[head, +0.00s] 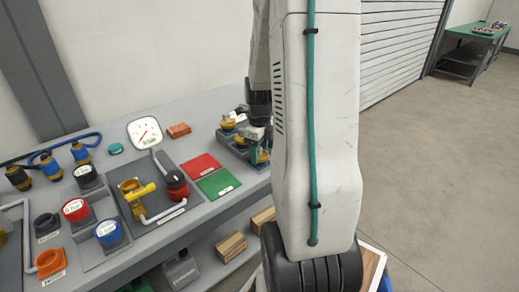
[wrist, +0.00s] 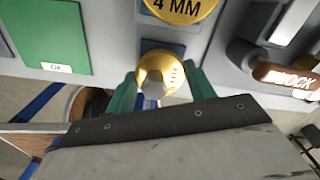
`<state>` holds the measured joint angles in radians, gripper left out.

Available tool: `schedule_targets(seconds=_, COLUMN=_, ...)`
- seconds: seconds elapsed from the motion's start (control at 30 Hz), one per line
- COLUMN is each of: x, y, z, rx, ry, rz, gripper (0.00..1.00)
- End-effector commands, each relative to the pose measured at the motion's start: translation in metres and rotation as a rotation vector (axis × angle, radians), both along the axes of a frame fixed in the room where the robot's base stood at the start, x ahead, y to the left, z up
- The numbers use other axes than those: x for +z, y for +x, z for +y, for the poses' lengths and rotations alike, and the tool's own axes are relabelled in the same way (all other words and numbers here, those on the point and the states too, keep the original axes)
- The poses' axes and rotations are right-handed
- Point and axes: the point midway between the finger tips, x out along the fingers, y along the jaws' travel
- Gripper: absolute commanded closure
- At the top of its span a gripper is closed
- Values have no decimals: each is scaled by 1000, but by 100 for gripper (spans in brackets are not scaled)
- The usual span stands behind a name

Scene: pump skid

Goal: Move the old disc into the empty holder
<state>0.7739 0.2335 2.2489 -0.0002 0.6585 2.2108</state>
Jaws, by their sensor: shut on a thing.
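My gripper (wrist: 160,88) is shut on a round brass-yellow disc (wrist: 155,62) with a grey stem; its green fingers sit on either side. I cannot read a marking that tells whether this is the old disc. A small dark blue holder face (wrist: 150,44) shows just beyond it; whether the disc touches it is unclear. Another yellow disc (wrist: 180,8), marked 4 MM, lies past it. In the head view my gripper (head: 258,138) is over the grey holder rack (head: 232,150) at the bench's right end, partly hidden by my arm.
A green OK mat (wrist: 52,38) lies left in the wrist view; it shows in the head view (head: 218,181) next to a red mat (head: 198,168). A brown-tagged lever (wrist: 285,76) is at right. Pipework with a yellow valve (head: 135,190) stands further left on the bench.

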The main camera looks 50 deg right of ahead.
Motion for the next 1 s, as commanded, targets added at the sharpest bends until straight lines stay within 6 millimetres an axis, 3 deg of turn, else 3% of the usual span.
schedule_targets(seconds=0.2, x=0, y=0, z=0, rx=0, ry=0, rz=0, gripper=74)
schedule_targets(seconds=0.23, x=0, y=0, z=0, rx=0, ry=0, rz=0, gripper=38)
schedule_targets(seconds=0.3, x=0, y=0, z=0, rx=0, ry=0, rz=0, gripper=21)
schedule_targets(seconds=0.67, x=6, y=0, z=0, rx=0, ry=0, rz=0, gripper=21)
schedule_targets(seconds=1.0, x=61, y=1, z=0, rx=0, ry=-3, rz=-2, gripper=21)
